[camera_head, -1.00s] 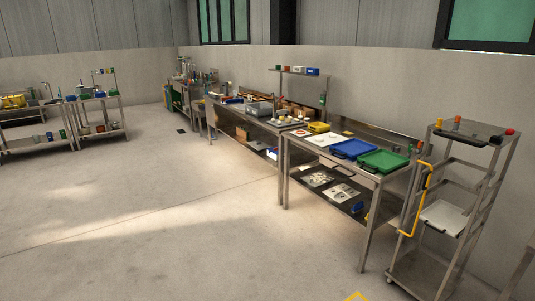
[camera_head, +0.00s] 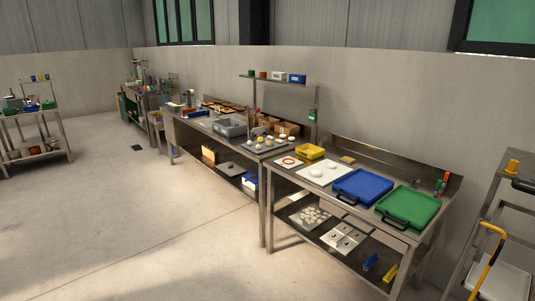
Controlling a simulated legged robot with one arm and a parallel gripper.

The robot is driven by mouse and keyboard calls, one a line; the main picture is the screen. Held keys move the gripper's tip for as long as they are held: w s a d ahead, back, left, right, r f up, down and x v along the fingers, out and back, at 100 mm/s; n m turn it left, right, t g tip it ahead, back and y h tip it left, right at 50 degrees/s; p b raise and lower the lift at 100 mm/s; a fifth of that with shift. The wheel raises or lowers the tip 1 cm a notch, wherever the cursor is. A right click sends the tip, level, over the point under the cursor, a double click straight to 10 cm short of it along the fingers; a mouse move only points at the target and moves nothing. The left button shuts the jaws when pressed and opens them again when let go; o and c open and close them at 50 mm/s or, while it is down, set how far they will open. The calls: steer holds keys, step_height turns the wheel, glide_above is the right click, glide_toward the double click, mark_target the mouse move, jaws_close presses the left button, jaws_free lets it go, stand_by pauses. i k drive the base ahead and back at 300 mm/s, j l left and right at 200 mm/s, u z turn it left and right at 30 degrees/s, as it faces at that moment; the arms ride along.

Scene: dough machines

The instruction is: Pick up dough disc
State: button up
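In the head view, a white board (camera_head: 325,178) lies on the near steel workbench (camera_head: 296,201), left of a blue tray. Small pale round pieces (camera_head: 317,172) lie on it, and they look like dough. More small pale and yellowish round pieces (camera_head: 262,140) sit at the near end of the farther bench. Which of these is the dough disc, I cannot tell at this size. My gripper is not in view.
The near bench also holds a blue tray (camera_head: 362,186), a green tray (camera_head: 408,206) and a yellow bin (camera_head: 310,152). A grey bin (camera_head: 230,127) stands on the farther bench (camera_head: 192,133). A steel cart (camera_head: 500,225) stands at the right.

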mark_target(316, 173)
steer(key=i+l, duration=0.15)
steer(key=i, duration=1.25)
steer(key=i+l, duration=0.15)
steer(key=i, duration=1.3)
steer(key=l+z, duration=0.05)
steer(key=l, duration=0.05)
